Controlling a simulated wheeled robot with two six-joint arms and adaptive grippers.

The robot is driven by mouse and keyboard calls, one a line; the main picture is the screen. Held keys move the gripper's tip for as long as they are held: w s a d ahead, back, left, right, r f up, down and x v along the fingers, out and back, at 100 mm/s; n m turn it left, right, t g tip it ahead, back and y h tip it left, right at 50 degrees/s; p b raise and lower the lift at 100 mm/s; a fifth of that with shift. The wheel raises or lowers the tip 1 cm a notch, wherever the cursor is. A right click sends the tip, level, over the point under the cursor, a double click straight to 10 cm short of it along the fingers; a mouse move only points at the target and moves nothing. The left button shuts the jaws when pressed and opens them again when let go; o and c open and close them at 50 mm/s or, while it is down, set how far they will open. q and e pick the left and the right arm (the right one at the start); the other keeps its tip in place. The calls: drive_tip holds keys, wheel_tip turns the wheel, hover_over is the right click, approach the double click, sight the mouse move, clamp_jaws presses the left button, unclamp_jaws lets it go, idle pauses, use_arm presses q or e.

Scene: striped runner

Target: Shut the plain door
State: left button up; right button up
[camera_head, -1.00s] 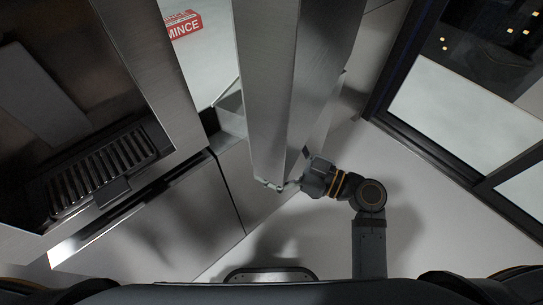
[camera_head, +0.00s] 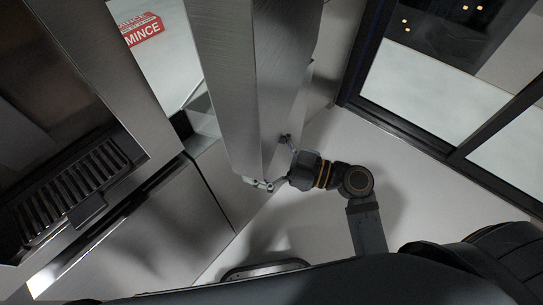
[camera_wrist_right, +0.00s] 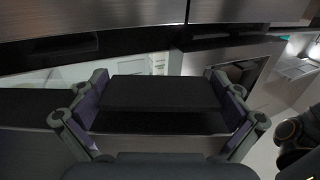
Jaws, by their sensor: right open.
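The plain door (camera_head: 229,75) is a brushed-steel slab standing open, seen nearly edge-on from above in the head view. My right gripper (camera_head: 273,162) is at the door's near lower end, with its open fingers spread around that end. Whether the fingers touch the door is unclear. In the right wrist view the open gripper (camera_wrist_right: 165,118) has a dark flat block (camera_wrist_right: 163,92) between its purple-padded fingers; I cannot tell what part it is. My left gripper is out of view.
Left of the door is a pale cabinet interior holding a box labelled MINCE (camera_head: 141,30). A steel unit with a dark grille (camera_head: 72,185) stands at the left. A black-framed window (camera_head: 420,85) is at the right. The pale floor (camera_head: 420,200) between is clear.

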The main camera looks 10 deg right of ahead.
drive_tip(key=shift+v, duration=2.9)
